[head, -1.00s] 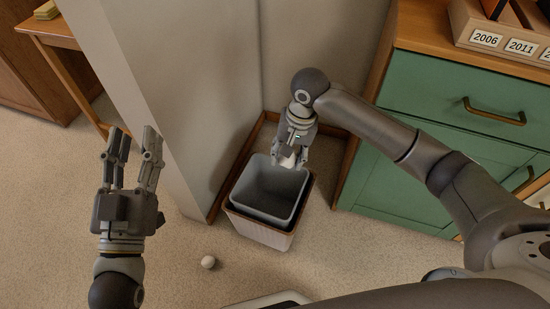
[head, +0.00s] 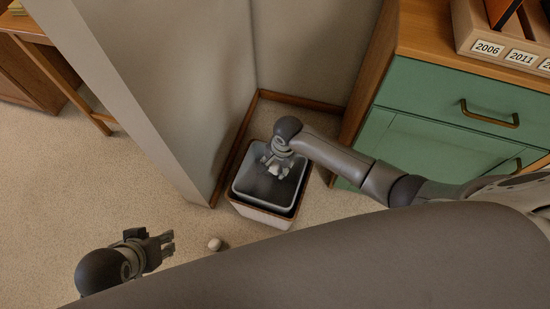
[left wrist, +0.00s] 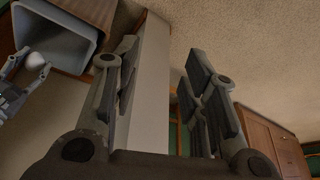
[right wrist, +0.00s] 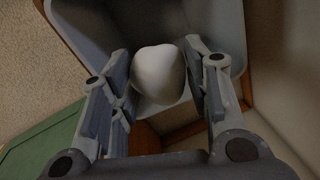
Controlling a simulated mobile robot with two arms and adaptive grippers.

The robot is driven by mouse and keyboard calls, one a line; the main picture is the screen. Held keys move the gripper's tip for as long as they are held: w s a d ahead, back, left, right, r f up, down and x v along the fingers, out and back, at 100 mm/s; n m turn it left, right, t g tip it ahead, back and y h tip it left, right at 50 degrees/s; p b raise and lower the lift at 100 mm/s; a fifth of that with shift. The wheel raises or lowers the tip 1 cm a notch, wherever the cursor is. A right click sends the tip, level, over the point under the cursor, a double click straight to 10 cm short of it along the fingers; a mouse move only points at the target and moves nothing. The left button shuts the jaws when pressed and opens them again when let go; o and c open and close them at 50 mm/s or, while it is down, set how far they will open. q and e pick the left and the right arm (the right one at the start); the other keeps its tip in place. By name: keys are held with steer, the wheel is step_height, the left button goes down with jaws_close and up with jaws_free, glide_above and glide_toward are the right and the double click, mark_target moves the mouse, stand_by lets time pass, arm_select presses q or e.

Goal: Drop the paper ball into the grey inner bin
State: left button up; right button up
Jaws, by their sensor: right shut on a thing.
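The white paper ball (right wrist: 158,72) is held between the fingers of my right gripper (head: 274,171). It shows as a small pale lump in the head view (head: 273,172) and also in the left wrist view (left wrist: 36,60). The gripper and ball are over the opening of the grey inner bin (head: 262,189), near its back side. The grey inner bin sits inside a brown-rimmed outer bin (head: 262,214). The grey bin's wall surrounds the ball in the right wrist view (right wrist: 92,22). My left gripper (head: 169,244) is open and empty, low at the left, apart from the bin.
A second small whitish ball (head: 215,244) lies on the carpet, left of the bin. A wall corner (head: 150,100) stands behind and left of the bin. A green cabinet (head: 440,105) is close on the right. Carpet at the left is clear.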

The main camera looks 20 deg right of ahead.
mark_target(276, 169)
steer(key=shift+f+b, duration=0.8)
steer(key=shift+b, duration=0.2)
arm_select(q)
steer(key=w+d+r+t+h+b, duration=0.1)
steer(key=w+d+r+t, duration=0.2)
steer(key=w+r+t, duration=0.3)
steer(key=w+d+r+t+h+b, duration=0.15)
steer(key=w+r+t, duration=0.25)
steer(key=w, duration=0.4)
arm_select(e)
steer(key=shift+f+p, duration=0.35)
steer(key=shift+f, duration=0.4)
steer(key=shift+f+b, duration=0.75)
steer(key=shift+b, duration=0.15)
arm_select(q)
step_height(276, 169, up, 16)
steer(key=d+m+t+h+b, duration=0.1)
steer(key=d+t+h, duration=0.1)
steer(key=t, duration=0.7)
steer(key=shift+s+d+f+h+b, duration=0.15)
steer(key=shift+s+d+h+b, duration=0.25)
steer(key=shift+h, duration=0.35)
arm_select(e)
steer(key=shift+f, duration=0.65)
steer(key=o, duration=0.7)
steer(key=shift+r, duration=0.1)
